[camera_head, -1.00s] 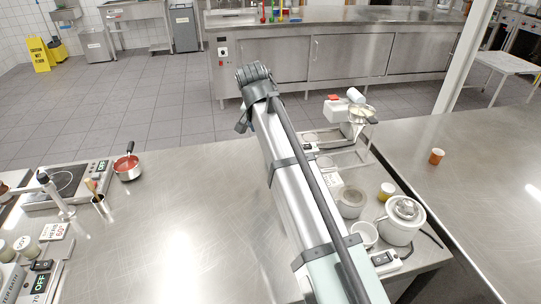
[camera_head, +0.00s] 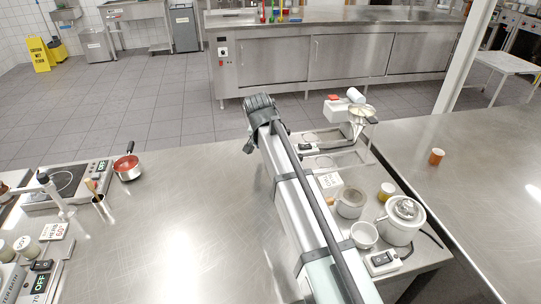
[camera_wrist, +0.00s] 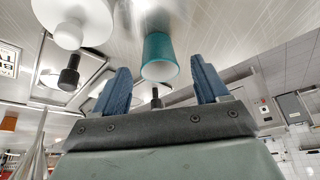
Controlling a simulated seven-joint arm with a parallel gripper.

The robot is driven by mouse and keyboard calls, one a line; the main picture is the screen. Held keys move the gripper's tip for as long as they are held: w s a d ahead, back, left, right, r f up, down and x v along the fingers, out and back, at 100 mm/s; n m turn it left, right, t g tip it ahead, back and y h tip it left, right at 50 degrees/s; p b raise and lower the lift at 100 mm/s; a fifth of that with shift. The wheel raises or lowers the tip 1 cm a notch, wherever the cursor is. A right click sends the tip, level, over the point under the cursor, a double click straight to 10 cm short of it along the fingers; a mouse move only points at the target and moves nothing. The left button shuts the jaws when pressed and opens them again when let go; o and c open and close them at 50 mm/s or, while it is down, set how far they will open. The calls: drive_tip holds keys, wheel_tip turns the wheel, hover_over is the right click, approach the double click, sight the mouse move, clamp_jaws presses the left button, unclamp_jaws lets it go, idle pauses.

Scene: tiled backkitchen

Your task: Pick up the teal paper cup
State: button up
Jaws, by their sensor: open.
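The teal paper cup (camera_wrist: 159,50) shows in the wrist view, at the top middle, with its pale round end facing me. My gripper (camera_wrist: 160,75) has its two blue fingers spread wide, one on each side of the cup in the picture. A gap shows between the cup and each finger, and the jaws hold nothing. I cannot tell how far the cup stands beyond the fingertips. In the head view the cup is not visible, and my arm covers part of the counter. My gripper cannot be made out there.
An orange cup (camera_head: 437,156) stands on the right table. The counter (camera_head: 185,215) left of my arm is largely clear.

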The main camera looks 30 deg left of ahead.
drive_tip(key=shift+x, duration=1.15)
drive_tip(key=c, duration=1.1)
